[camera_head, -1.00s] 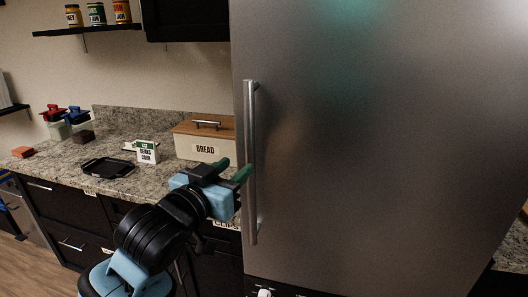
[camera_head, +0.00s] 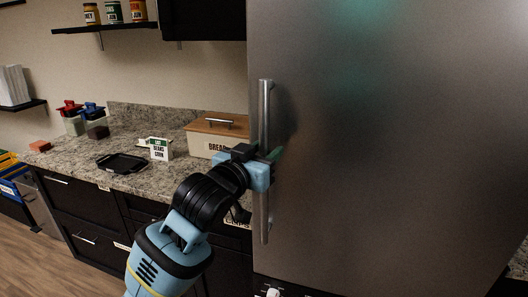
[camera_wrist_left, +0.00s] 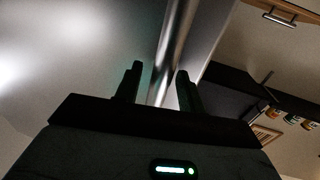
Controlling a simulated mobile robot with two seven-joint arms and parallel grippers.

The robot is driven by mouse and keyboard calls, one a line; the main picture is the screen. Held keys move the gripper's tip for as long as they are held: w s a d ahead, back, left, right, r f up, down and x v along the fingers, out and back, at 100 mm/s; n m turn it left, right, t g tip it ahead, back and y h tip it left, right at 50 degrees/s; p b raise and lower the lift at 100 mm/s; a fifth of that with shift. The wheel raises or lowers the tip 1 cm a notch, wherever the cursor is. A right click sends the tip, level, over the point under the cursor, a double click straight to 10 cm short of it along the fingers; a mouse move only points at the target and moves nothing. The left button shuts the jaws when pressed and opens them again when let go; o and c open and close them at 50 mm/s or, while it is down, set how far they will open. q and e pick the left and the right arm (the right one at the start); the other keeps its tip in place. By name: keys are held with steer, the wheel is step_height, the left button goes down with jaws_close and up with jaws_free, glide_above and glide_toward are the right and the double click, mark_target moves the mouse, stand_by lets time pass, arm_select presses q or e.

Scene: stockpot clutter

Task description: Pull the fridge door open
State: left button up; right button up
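The fridge door (camera_head: 400,150) is a large brushed-steel panel filling the right of the head view, and it looks shut. Its long upright bar handle (camera_head: 265,110) runs along the door's left edge. My left gripper (camera_head: 272,156) is at the middle of the handle, hiding part of it. In the left wrist view, the handle (camera_wrist_left: 178,30) runs down between the two dark fingers of my left gripper (camera_wrist_left: 158,78). The fingers stand apart, one on each side of the bar, with a small gap visible. My right gripper is not in view.
A granite counter (camera_head: 75,157) left of the fridge holds a bread box (camera_head: 200,142), a black tray (camera_head: 122,163), a small label card (camera_head: 160,149) and lidded containers. A shelf of jars (camera_head: 113,12) hangs above. Wooden floor (camera_head: 40,255) shows at lower left.

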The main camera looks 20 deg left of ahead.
arm_select(q)
jaws_close()
stand_by(0.3)
stand_by(0.3)
